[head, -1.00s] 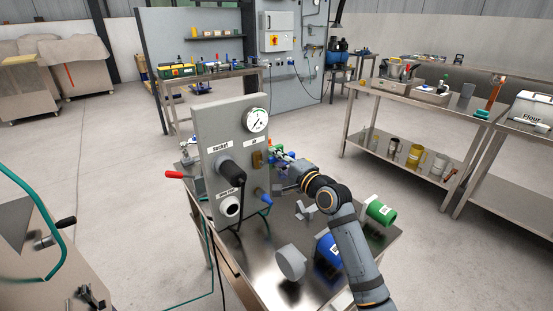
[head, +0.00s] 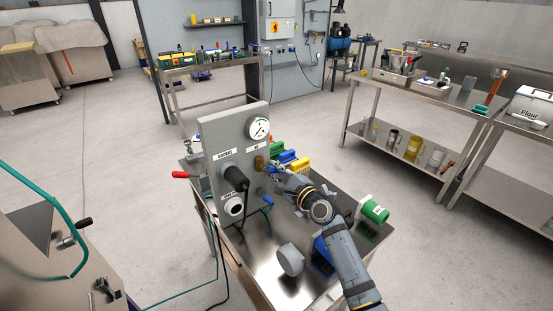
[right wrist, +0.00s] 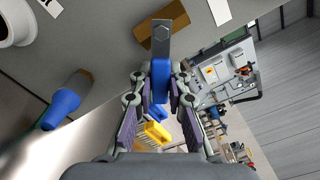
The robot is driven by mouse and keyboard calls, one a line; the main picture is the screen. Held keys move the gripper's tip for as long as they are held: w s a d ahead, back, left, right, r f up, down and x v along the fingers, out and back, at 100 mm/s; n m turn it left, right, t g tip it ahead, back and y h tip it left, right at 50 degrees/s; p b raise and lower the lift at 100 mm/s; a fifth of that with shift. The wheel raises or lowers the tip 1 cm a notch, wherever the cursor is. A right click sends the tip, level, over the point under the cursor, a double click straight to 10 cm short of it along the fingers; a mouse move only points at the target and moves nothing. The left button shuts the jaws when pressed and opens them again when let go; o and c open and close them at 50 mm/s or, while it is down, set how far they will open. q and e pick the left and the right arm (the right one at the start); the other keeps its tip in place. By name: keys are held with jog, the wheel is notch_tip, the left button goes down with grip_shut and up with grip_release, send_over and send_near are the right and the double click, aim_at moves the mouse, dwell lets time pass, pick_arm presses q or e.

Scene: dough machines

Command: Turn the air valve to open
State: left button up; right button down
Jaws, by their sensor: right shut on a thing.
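The grey panel (head: 220,155) stands upright on the steel cart. The air valve has a brass body (head: 259,163), which also shows in the right wrist view (right wrist: 165,28). Its lever has a grey metal end (right wrist: 161,38) over the brass body and a blue grip (right wrist: 160,78). My right gripper (head: 272,168) is at the panel's right side. In the right wrist view, its two fingers (right wrist: 160,92) are shut on the blue grip, one on each side. In the head view the gripper hides most of the lever. My left gripper is not in view.
A pressure gauge (head: 259,129) sits above the valve. A black handle (head: 235,177), a white round port (head: 234,207) and a blue connector (head: 267,199) are close by. Blue and yellow items (head: 299,163) stand behind my gripper. A green cylinder (head: 374,211) lies on the cart.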

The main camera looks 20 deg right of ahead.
aim_at(258, 174)
jog(key=m+p, duration=0.2)
jog(key=m, duration=0.1)
jog(key=shift+s+a+f, duration=0.2)
jog(key=shift+a+f, duration=0.2)
jog(key=a+m+p, duration=0.1)
jog(key=m, duration=0.1)
jog(key=a+f+m+p, duration=0.1)
jog(key=m+p, duration=0.1)
jog(key=m, duration=0.1)
jog(key=s+a+m+p, duration=0.1)
jog(key=m, duration=0.2)
jog(key=shift+f, duration=0.25)
jog(key=shift+p, duration=0.3)
jog(key=c, duration=1.3)
grip_release()
jog(key=shift+s, duration=0.1)
jog(key=shift+s+d, duration=0.15)
jog(key=shift+s, duration=0.2)
jog(key=v, duration=1.1)
jog(key=shift+s+r, duration=0.1)
